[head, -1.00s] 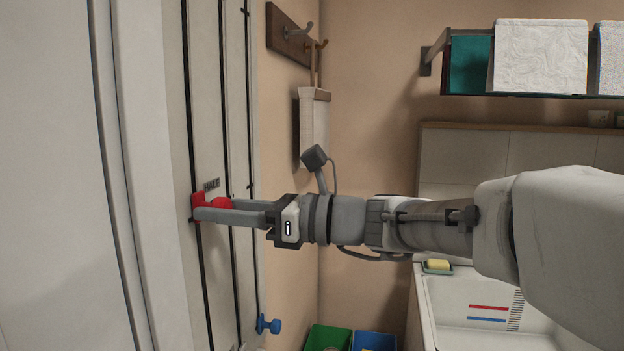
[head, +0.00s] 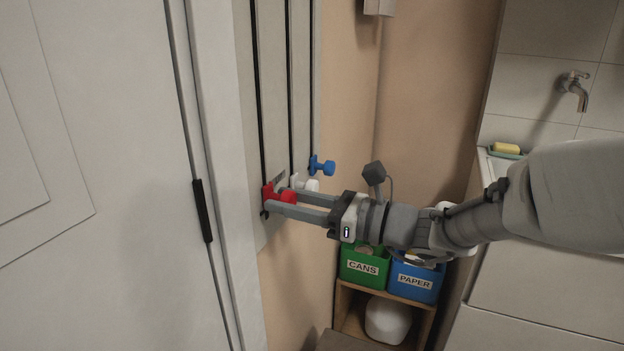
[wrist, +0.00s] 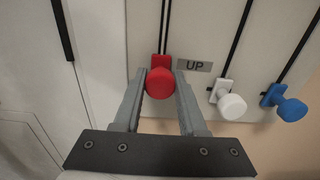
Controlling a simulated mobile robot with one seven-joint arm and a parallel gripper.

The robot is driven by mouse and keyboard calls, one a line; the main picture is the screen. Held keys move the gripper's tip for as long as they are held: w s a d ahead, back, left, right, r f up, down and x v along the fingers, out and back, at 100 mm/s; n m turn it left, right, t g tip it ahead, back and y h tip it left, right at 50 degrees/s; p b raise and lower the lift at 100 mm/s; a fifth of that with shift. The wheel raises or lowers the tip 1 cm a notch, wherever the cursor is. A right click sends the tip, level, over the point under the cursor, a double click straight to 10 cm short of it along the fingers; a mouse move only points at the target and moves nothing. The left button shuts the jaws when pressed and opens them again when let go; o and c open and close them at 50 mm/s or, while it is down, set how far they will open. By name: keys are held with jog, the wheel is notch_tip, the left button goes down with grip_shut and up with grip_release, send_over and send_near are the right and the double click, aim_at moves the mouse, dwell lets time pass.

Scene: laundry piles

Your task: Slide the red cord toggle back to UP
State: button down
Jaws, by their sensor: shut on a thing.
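The red cord toggle (head: 286,196) sits low on its dark vertical track on the wall panel. My gripper (head: 274,203) is shut on it, with one finger on each side of the knob. In the head view that label is small and partly hidden behind the toggles.
Below stand a green CANS bin (head: 362,265) and a blue PAPER bin (head: 415,280). A white door (head: 100,180) is at the left.

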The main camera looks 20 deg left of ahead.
aim_at(266, 212)
jog(key=shift+f+b, duration=0.45)
jog(key=shift+f, duration=1.15)
jog(key=shift+r, duration=0.1)
jog(key=shift+c, duration=2.3)
grip_release()
jog(key=shift+d+r, duration=0.1)
jog(key=shift+d, duration=0.05)
jog(key=s+d+p, duration=0.1)
jog(key=d+p, duration=0.3)
jog(key=d, duration=1.3)
jog(key=shift+s, duration=0.25)
